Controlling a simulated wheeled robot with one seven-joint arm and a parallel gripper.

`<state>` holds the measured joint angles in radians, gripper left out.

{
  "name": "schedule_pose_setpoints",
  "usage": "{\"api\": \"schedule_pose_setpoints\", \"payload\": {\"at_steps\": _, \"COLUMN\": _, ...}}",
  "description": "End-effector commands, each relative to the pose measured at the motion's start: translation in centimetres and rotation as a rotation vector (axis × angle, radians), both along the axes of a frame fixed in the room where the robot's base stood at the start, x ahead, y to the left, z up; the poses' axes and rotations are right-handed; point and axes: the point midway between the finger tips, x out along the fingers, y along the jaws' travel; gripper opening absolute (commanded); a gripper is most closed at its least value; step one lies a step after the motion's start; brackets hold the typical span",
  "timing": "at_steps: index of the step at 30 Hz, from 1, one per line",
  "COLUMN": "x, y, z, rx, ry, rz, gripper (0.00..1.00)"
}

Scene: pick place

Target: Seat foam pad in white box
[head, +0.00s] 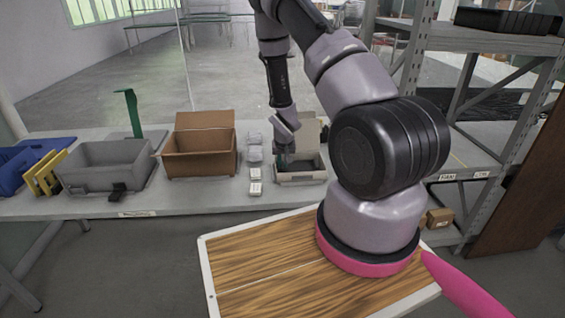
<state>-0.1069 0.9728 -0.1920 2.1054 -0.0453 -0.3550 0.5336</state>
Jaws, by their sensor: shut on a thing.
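The white box (300,178) stands on the long table right of the cardboard box, with its flap raised at the back. My gripper (283,158) points down over the left part of the white box, its tips at or just inside the opening. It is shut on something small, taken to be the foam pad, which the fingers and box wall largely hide. I cannot tell whether the pad touches the box floor. The inside of the box looks dark grey.
Several small white pieces (255,174) stand in a row just left of the white box. Further left are an open cardboard box (200,158), a grey bin (104,168), yellow parts (45,173) and a blue bin (14,172). A metal shelf (480,190) stands at right.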

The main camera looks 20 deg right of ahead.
Motion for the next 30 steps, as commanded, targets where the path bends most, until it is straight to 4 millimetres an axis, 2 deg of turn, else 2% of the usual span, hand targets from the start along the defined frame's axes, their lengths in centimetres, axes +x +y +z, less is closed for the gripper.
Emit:
{"api": "schedule_pose_setpoints", "payload": {"at_steps": 12, "x": 0.02, "y": -0.01, "z": -0.12, "rx": 0.000, "ry": -0.001, "rz": 0.000, "gripper": 0.00}}
{"api": "schedule_pose_setpoints", "payload": {"at_steps": 13, "x": 0.02, "y": -0.01, "z": -0.12, "rx": 0.000, "ry": -0.001, "rz": 0.000, "gripper": 0.27}}
{"api": "schedule_pose_setpoints", "payload": {"at_steps": 15, "x": 0.02, "y": -0.01, "z": -0.12, "rx": 0.000, "ry": -0.001, "rz": 0.000, "gripper": 0.51}}
{"api": "schedule_pose_setpoints", "payload": {"at_steps": 23, "x": 0.05, "y": 0.08, "z": -0.12, "rx": 0.001, "ry": -0.001, "rz": 0.002, "gripper": 0.51}}
{"api": "schedule_pose_setpoints", "payload": {"at_steps": 24, "x": 0.05, "y": 0.09, "z": -0.12, "rx": 0.001, "ry": -0.001, "rz": 0.002, "gripper": 0.37}}
{"api": "schedule_pose_setpoints", "payload": {"at_steps": 25, "x": 0.05, "y": 0.09, "z": -0.12, "rx": 0.001, "ry": -0.001, "rz": 0.002, "gripper": 0.28}}
{"api": "schedule_pose_setpoints", "payload": {"at_steps": 30, "x": 0.04, "y": 0.05, "z": -0.12, "rx": 0.000, "ry": -0.001, "rz": 0.001, "gripper": 0.28}}
